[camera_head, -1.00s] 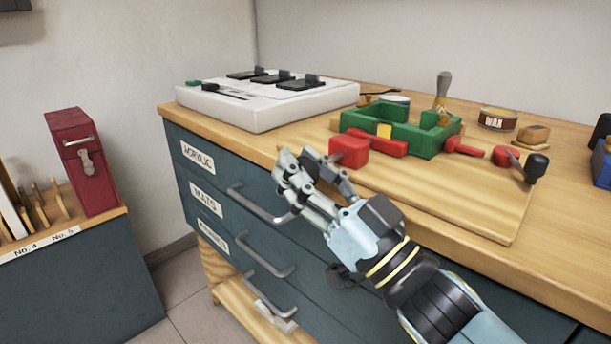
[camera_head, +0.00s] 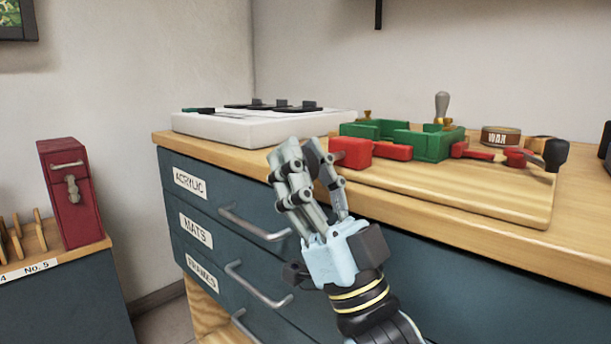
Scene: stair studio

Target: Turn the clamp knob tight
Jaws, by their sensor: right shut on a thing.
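The green clamp (camera_head: 432,146) sits on a wooden board on the bench. A red block-shaped knob (camera_head: 357,153) is at its left end, on a red bar running to the green body. My right gripper (camera_head: 303,158) comes up from below at the front edge of the bench. Its grey fingers are shut at the left side of the red knob and overlap its edge; the exact contact is hidden behind the fingers. My left gripper is not in view.
The wooden board (camera_head: 470,195) has bare space in front of the clamp. A black-ended red handle (camera_head: 540,157) and a wax tin (camera_head: 500,136) are at the right. A white case (camera_head: 250,130) stands at the left. Drawer handles (camera_head: 255,225) stick out below.

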